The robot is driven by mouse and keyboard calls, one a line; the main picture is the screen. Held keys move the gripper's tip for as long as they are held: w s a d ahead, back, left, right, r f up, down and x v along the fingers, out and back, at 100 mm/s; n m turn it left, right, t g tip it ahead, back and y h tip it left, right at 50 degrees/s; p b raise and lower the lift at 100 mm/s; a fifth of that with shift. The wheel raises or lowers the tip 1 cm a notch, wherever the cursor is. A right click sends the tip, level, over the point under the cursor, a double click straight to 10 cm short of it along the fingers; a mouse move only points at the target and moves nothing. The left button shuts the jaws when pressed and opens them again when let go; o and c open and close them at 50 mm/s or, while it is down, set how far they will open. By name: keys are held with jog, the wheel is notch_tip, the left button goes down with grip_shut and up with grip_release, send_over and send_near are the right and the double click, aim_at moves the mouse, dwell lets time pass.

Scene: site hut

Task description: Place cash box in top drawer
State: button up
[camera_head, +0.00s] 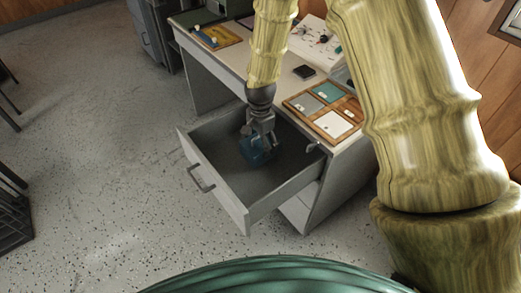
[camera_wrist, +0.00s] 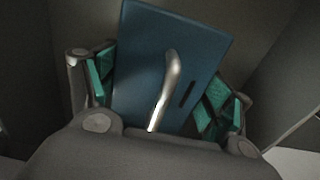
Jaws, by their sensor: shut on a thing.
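The cash box (camera_head: 255,155) is a small blue box in the open top drawer (camera_head: 215,173) of the desk. In the wrist view the blue cash box (camera_wrist: 170,40) shows a silver handle and a dark slot on its face. My gripper (camera_head: 258,142) reaches down into the drawer and is shut on the cash box. In the wrist view the green-padded fingers of my gripper (camera_wrist: 158,105) are on either side of it. I cannot tell whether the box touches the drawer floor.
The drawer otherwise looks empty. Open floor (camera_head: 100,150) lies to the left.

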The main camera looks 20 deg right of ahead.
aim_at(261, 149)
jog(key=shift+f, duration=1.9)
jog(key=shift+f, duration=0.1)
jog(key=o, duration=1.4)
notch_tip(261, 149, up, 12)
jog(key=shift+r, duration=0.15)
